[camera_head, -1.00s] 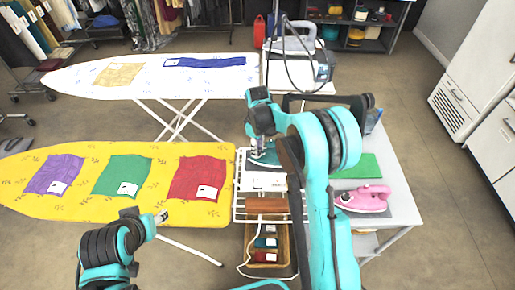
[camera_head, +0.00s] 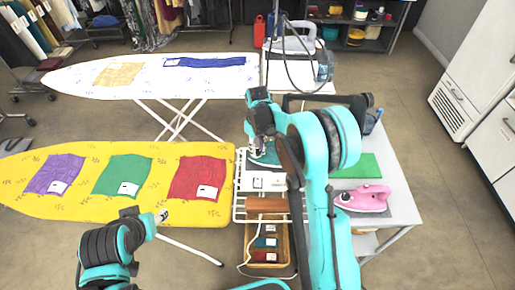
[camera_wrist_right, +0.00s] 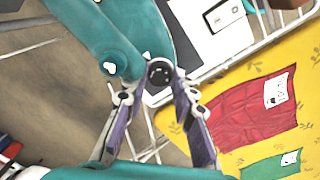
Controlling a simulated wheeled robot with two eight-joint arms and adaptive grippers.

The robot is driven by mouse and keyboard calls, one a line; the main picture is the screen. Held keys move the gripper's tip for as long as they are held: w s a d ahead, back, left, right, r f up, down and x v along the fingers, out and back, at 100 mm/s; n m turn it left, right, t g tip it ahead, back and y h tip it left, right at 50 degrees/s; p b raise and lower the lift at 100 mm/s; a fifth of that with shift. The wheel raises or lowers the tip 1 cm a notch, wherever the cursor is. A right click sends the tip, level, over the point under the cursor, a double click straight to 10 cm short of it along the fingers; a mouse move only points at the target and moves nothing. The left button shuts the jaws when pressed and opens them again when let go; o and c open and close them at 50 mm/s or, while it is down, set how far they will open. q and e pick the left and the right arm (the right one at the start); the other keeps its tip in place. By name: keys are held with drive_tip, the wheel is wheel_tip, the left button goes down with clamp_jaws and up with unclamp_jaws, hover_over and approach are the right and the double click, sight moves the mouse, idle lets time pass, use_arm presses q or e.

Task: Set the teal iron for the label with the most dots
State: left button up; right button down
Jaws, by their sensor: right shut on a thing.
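The teal iron (camera_head: 268,158) is at the wire rack, partly hidden by my right gripper (camera_head: 260,148) above it. In the right wrist view, my right gripper (camera_wrist_right: 160,98) is shut on the dark round dial (camera_wrist_right: 160,73) on the teal iron (camera_wrist_right: 105,35). The dial's setting cannot be read. On the yellow board lie a purple cloth (camera_head: 52,170), a green cloth (camera_head: 122,172) and a red cloth (camera_head: 197,174), each with a white label. The red cloth's label (camera_wrist_right: 277,92) has small dark marks, too small to count. My left gripper (camera_head: 162,216) is near the yellow board's front edge, its opening unclear.
A pink iron (camera_head: 366,198) and a green mat (camera_head: 360,165) are on the white table right of my right arm. A basket (camera_head: 248,250) with folded cloths is below the rack. A white ironing board (camera_head: 150,85) stands behind.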

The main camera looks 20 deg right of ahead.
sight(258, 151)
drive_tip(key=c, duration=1.2)
unclamp_jaws()
wheel_tip(258, 151, up, 12)
